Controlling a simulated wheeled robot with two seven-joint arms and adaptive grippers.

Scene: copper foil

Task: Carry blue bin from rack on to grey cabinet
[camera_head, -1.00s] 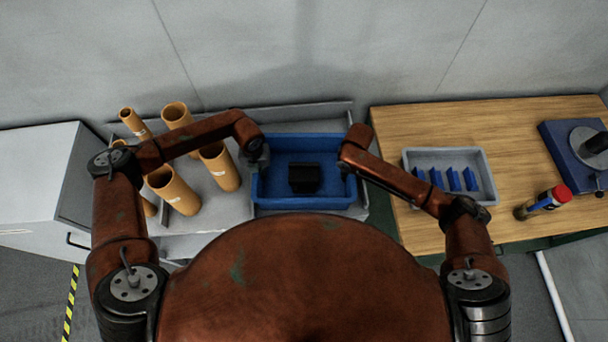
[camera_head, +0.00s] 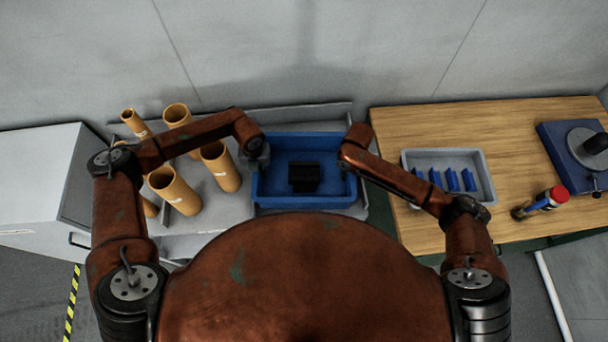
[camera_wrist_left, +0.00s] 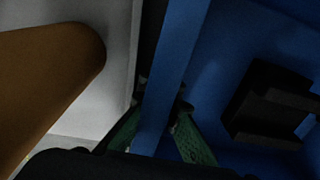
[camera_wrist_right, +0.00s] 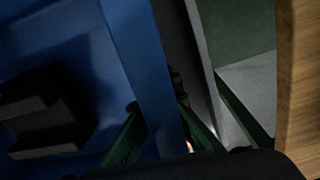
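The blue bin (camera_head: 268,197) is at the grey rack (camera_head: 222,207), with a black block-shaped part (camera_head: 304,177) inside. My left gripper (camera_head: 259,158) is at the bin's left wall. In the left wrist view its green fingers (camera_wrist_left: 162,97) are on either side of that wall, closed onto it. My right gripper (camera_head: 346,170) is at the right wall, mostly hidden under its wrist. In the right wrist view its fingers (camera_wrist_right: 157,95) pinch that wall. I cannot tell for sure whether the bin's underside touches the rack. A light grey cabinet (camera_head: 38,165) stands at the far left.
Several orange-brown tubes (camera_head: 175,192) stand on the rack left of the bin, close to my left arm. The cabinet top looks clear.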

